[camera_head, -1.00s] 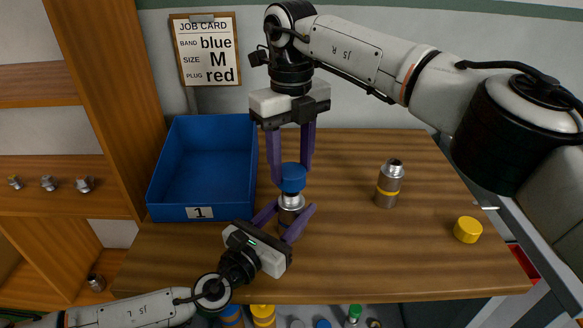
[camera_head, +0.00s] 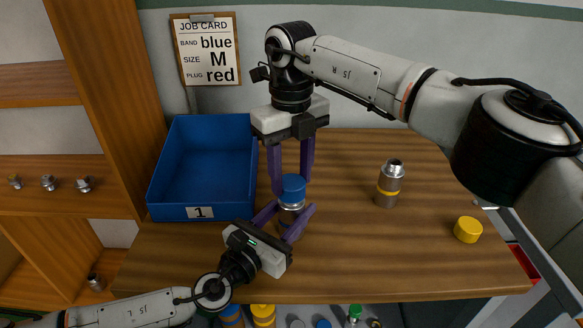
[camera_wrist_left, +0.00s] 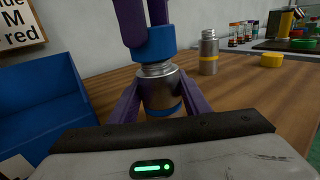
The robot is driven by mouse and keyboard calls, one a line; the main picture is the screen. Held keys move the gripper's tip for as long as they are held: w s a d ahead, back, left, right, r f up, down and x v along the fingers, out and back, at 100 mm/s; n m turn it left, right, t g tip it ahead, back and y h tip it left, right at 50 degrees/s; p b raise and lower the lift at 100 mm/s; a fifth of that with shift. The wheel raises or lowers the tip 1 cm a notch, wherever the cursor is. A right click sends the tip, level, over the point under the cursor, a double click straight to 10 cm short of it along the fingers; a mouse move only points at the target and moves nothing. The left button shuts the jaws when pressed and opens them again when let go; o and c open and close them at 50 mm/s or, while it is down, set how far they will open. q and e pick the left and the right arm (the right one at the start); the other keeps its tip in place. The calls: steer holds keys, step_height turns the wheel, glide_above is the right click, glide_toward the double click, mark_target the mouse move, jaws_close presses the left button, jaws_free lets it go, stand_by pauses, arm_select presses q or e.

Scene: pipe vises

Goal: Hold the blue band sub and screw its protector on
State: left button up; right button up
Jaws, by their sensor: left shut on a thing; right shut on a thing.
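The blue band sub (camera_head: 291,206) stands upright in the middle of the table. It is a metal cylinder with a threaded top and a blue band, seen in the left wrist view (camera_wrist_left: 159,92). My left gripper (camera_head: 290,216) is shut around its body from the front left. The blue protector (camera_head: 293,188) is a cap over the top of the sub. My right gripper (camera_head: 291,180) points down from above and is shut on the protector. In the left wrist view the protector (camera_wrist_left: 155,43) sits on the upper thread, with several thread turns showing below it.
A yellow band sub (camera_head: 388,185) stands to the right, and a yellow protector (camera_head: 468,230) lies near the table's right edge. A blue bin (camera_head: 200,213) marked 1 stands at the left. A job card (camera_head: 205,50) hangs behind.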

steer(key=shift+f, duration=0.6)
stand_by(0.6)
steer(key=m, duration=0.5)
steer(key=shift+m, duration=0.4)
steer(key=m, duration=0.8)
steer(key=shift+m, duration=0.3)
steer(key=m, duration=0.6)
steer(key=shift+m, duration=0.3)
steer(key=m, duration=0.6)
steer(key=shift+d, duration=0.1)
steer(key=m, duration=0.5)
steer(key=shift+m, duration=0.3)
